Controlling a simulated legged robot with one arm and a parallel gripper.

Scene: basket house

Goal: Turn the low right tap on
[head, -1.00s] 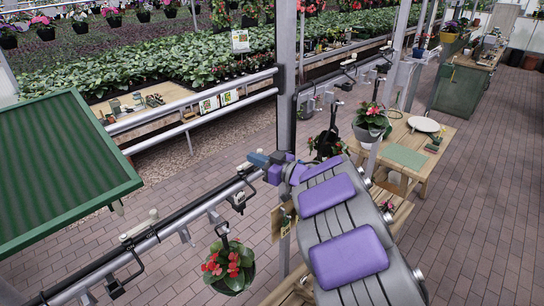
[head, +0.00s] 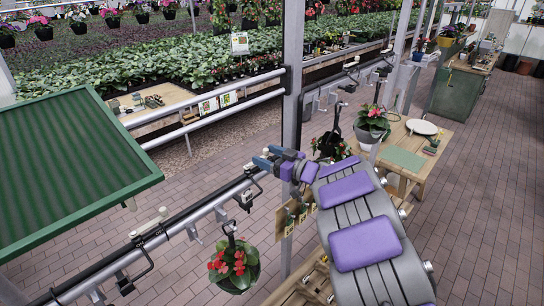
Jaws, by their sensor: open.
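A dark pipe (head: 185,216) with a paler pipe beside it runs up from the lower left toward the metal post. Small cream tap-like handles (head: 136,234) stand on it, one more farther along. A small pale piece (head: 249,168) shows at the pipe's far end, right beside my fingertips; I cannot tell for sure whether it is the low right tap. My gripper (head: 266,157), with blue fingertips and purple parts, is open and points left, just above that end of the pipe. Nothing shows between its fingers. Whether a finger touches the pale piece is unclear.
A metal post (head: 292,110) stands close behind my gripper. A potted red flower (head: 234,265) hangs under the pipe. A green ribbed panel (head: 70,165) is at left. Wooden tables (head: 425,165) stand at right; the brick floor (head: 475,230) there is mostly clear.

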